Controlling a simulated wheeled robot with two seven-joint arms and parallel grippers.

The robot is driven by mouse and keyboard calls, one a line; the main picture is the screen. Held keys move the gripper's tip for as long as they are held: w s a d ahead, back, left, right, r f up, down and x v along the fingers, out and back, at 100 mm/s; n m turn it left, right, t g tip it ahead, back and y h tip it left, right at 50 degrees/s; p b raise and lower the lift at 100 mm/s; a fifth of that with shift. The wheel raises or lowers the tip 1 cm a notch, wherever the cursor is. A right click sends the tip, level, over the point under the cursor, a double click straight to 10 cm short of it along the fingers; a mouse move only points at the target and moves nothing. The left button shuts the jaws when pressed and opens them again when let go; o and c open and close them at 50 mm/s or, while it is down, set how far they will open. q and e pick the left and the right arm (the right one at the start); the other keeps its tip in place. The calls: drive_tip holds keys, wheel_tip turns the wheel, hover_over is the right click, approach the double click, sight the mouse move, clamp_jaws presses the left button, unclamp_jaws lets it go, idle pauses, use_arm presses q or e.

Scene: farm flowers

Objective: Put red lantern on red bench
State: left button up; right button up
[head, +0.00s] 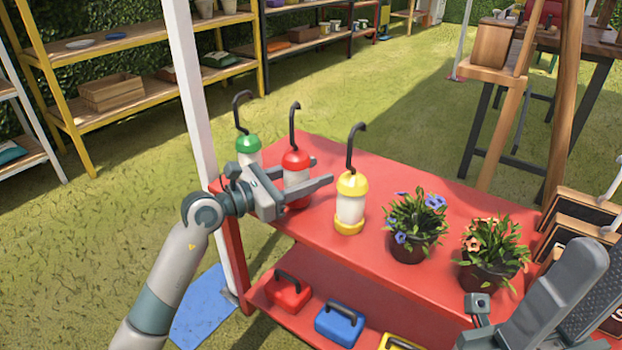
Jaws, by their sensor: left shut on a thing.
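The red lantern (296,161) has a red cap, a pale body and a black hook on top. It stands upright at the left part of the red bench (330,160), between a green lantern (248,144) and a yellow lantern (350,185). My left gripper (318,176) reaches in from the left and is shut on the red lantern, with a finger on each side of its body. The fingers partly hide the body. Whether its base touches the bench top is hard to tell. My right gripper (560,300) shows only in part at the lower right, and its jaws are unclear.
Two potted plants, one blue-flowered (416,225) and one orange-flowered (493,252), stand right of the yellow lantern. Red (288,290) and blue (339,324) toolboxes sit on the lower shelf. A white post (192,90) rises at the bench's left corner. Bare bench top lies behind the plants.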

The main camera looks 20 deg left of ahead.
sight(285, 184)
use_arm(q)
drive_tip(key=shift+f, duration=0.25)
drive_tip(key=o, duration=1.3)
drive_tip(key=shift+c, duration=0.2)
drive_tip(key=shift+r, duration=0.15)
drive_tip(key=p+v, duration=0.2)
drive_tip(key=v, duration=1)
drive_tip(key=shift+a, duration=0.1)
